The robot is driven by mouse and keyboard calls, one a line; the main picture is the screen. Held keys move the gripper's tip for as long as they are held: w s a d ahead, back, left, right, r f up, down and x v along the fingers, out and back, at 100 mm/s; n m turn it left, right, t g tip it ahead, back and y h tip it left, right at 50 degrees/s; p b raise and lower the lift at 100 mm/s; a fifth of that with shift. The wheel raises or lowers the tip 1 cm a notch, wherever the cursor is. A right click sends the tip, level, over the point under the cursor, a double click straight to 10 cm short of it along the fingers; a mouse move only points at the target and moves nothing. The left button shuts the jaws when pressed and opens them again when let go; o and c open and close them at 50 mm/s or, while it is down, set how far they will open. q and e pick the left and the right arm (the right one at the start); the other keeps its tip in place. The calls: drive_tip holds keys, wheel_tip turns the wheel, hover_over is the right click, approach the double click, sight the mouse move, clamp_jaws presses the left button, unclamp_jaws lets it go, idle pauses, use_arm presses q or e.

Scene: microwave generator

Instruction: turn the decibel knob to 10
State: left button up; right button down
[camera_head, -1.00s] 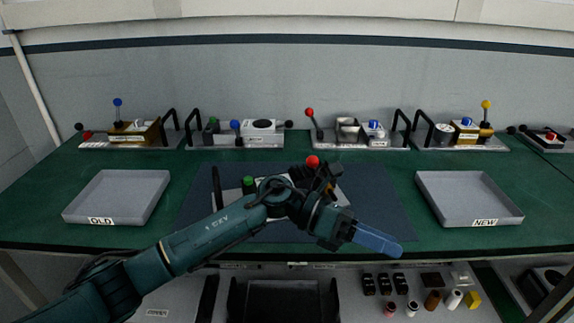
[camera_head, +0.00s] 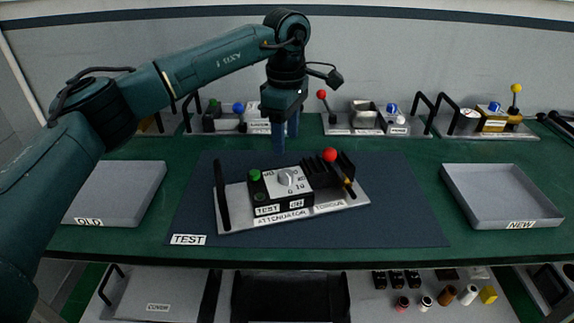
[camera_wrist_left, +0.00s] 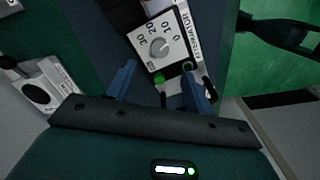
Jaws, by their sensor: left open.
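The decibel knob (camera_head: 289,177) is a pale grey dial on the white face of the attenuator box (camera_head: 283,204), labelled TEST. The knob also shows in the left wrist view (camera_wrist_left: 160,47), ringed by 0, 10, 20 and 30; its exact setting is too small to tell. My left gripper (camera_head: 286,141) points down with its blue fingers open, above and behind the box. In the left wrist view its fingers (camera_wrist_left: 160,70) are spread, empty and apart from the knob. My right gripper is not in view.
A green button (camera_head: 255,175) stands left of the knob, and a red-ball lever (camera_head: 330,155) with black fins stands right. A black handle (camera_head: 222,195) rises at the left. OLD (camera_head: 115,195) and NEW (camera_head: 500,195) trays flank the mat (camera_head: 405,225). More devices line the back.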

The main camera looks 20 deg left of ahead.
sight(286, 173)
use_arm(q)
wheel_tip(286, 173, down, 9)
drive_tip(key=shift+r+p, duration=0.1)
drive_tip(key=shift+p, duration=0.4)
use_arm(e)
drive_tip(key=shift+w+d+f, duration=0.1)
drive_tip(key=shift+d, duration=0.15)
use_arm(q)
drive_tip(key=shift+c, duration=0.5)
drive_tip(key=c, duration=0.9)
